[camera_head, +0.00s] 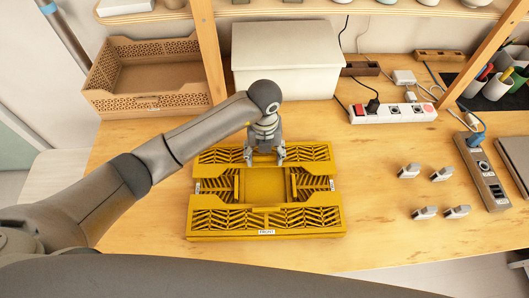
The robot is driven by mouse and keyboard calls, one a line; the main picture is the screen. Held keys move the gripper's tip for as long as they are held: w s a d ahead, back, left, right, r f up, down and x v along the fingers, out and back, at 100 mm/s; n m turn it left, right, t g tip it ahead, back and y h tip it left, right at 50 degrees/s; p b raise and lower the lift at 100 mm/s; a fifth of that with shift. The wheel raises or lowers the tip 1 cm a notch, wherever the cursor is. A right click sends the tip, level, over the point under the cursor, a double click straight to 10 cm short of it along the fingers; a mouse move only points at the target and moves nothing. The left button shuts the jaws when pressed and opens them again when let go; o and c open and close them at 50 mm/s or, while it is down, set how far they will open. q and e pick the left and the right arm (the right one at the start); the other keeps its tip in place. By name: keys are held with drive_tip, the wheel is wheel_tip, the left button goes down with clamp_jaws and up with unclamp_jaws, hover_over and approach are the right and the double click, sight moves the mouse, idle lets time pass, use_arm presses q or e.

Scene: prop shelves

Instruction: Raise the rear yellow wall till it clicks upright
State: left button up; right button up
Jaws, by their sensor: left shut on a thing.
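The yellow folding crate (265,235) stands on the wooden table, with its front side labelled and facing me. Its slatted front wall (230,218) lies folded down. The left side wall (222,187) and right side wall (306,184) also look folded inward, with the plain floor between them. The rear yellow wall (310,154) is at the far side; it is not upright, and I cannot tell whether it is flat or slightly tilted. My left gripper (265,157) points down at its middle and is shut on it, hiding that part. My right gripper is out of view.
A white box (285,55) stands close behind the crate, beside a wooden shelf post (208,50). A tan open basket (150,75) is at back left. A power strip (393,113) and several small grey pieces (424,213) lie to the right.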

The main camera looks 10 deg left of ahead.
sight(264, 156)
use_arm(q)
drive_tip(key=shift+w, duration=0.1)
drive_tip(key=shift+w+a+r+g+b, duration=0.1)
drive_tip(key=shift+w+r+g+b, duration=0.3)
drive_tip(key=shift+g, duration=0.5)
drive_tip(key=shift+w+r+g+h+b, duration=0.2)
drive_tip(key=shift+w+g+h+b, duration=0.1)
drive_tip(key=shift+g+b, duration=0.3)
drive_tip(key=g+b, duration=0.1)
drive_tip(key=w+r+g+b, duration=0.1)
drive_tip(key=g+b, duration=0.1)
drive_tip(key=shift+a, duration=0.1)
drive_tip(key=shift+w+r+g+b, duration=0.25)
drive_tip(key=shift+g+b, duration=0.25)
drive_tip(key=shift+b, duration=0.3)
drive_tip(key=shift+h, duration=0.3)
